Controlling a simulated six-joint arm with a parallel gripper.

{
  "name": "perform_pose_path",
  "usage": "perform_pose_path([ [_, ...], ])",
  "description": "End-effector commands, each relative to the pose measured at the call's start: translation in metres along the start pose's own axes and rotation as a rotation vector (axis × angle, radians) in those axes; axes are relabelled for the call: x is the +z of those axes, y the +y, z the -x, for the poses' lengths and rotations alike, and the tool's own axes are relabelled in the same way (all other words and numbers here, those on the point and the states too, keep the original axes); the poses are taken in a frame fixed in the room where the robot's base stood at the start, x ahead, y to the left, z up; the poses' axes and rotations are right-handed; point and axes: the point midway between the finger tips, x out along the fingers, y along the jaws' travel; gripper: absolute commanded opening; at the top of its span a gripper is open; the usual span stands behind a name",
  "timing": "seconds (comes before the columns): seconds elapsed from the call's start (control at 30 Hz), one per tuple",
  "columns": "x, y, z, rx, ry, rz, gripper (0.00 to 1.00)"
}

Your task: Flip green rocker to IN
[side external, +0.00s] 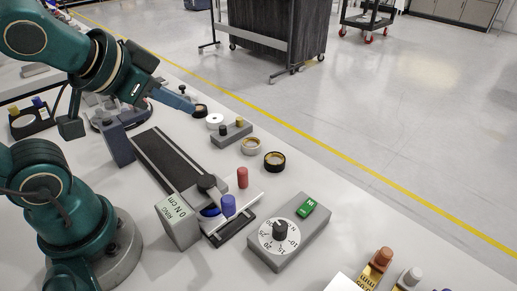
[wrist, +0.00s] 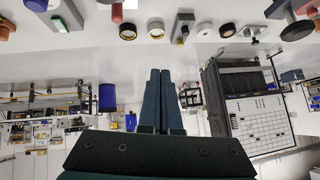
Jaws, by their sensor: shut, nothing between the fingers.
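The green rocker (side external: 306,208) sits on the top of a grey box (side external: 280,255), near its far right end. White lettering shows on the rocker; it is too small to read surely, and I cannot tell which side is pressed. The same box carries a white dial with a black knob (side external: 280,231). In the wrist view the green rocker (wrist: 62,27) shows small at the upper left. My gripper (side external: 191,105) is shut and empty, above the back of the table, well away from the rocker. Its two fingers (wrist: 160,73) lie together in the wrist view.
A torque fixture with a grey track (side external: 165,158), a red peg (side external: 242,177), a blue cylinder (side external: 228,205) and several rings stand between my gripper and the box. Brown and white knobbed pieces (side external: 376,266) are at the front right. Bare table lies right of the box.

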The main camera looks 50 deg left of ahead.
Motion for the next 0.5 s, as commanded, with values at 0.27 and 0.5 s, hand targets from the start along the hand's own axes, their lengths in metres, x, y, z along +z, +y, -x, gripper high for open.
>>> perform_pose_path([
  [0.27,-0.089,0.000,-0.016,-0.064,0.352,-0.363,0.00],
  [0.5,-0.125,0.065,-0.030,0.104,0.568,-0.762,0.00],
])
